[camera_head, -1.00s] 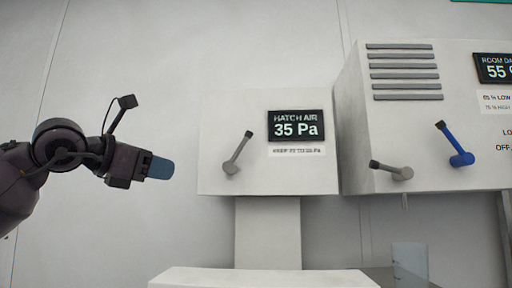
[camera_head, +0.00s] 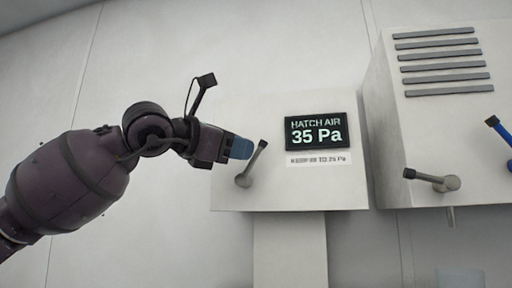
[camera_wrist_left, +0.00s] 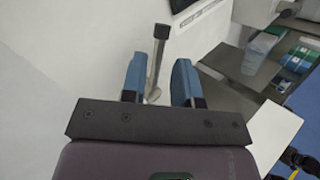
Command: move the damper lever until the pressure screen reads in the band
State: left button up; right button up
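The grey damper lever (camera_head: 252,163) with a black tip is on the front of the white HATCH AIR box (camera_head: 290,195), tilted up to the right. The pressure screen (camera_head: 317,133) beside it reads 35 Pa. A small label (camera_head: 318,159) below the screen ends in "25 Pa"; its other words are hard to read. My left gripper (camera_head: 240,148) is at the lever's upper left. In the left wrist view, its two blue fingers (camera_wrist_left: 160,82) are apart, and the lever (camera_wrist_left: 157,58) shows between them; contact cannot be told. My right gripper is not in view.
A second white box with grey vent slats (camera_head: 442,62) stands to the right. It carries another grey lever (camera_head: 433,180) and a blue lever (camera_head: 498,128). The left wrist view shows a grey surface (camera_wrist_left: 235,95) with containers (camera_wrist_left: 298,60) at the right.

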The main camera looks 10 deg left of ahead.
aim_at(257, 150)
pick_arm(q)
jog(key=x, duration=0.3)
jog(key=shift+w+d, duration=0.15)
jog(key=shift+w+d+p, duration=0.3)
jog(key=shift+w, duration=0.15)
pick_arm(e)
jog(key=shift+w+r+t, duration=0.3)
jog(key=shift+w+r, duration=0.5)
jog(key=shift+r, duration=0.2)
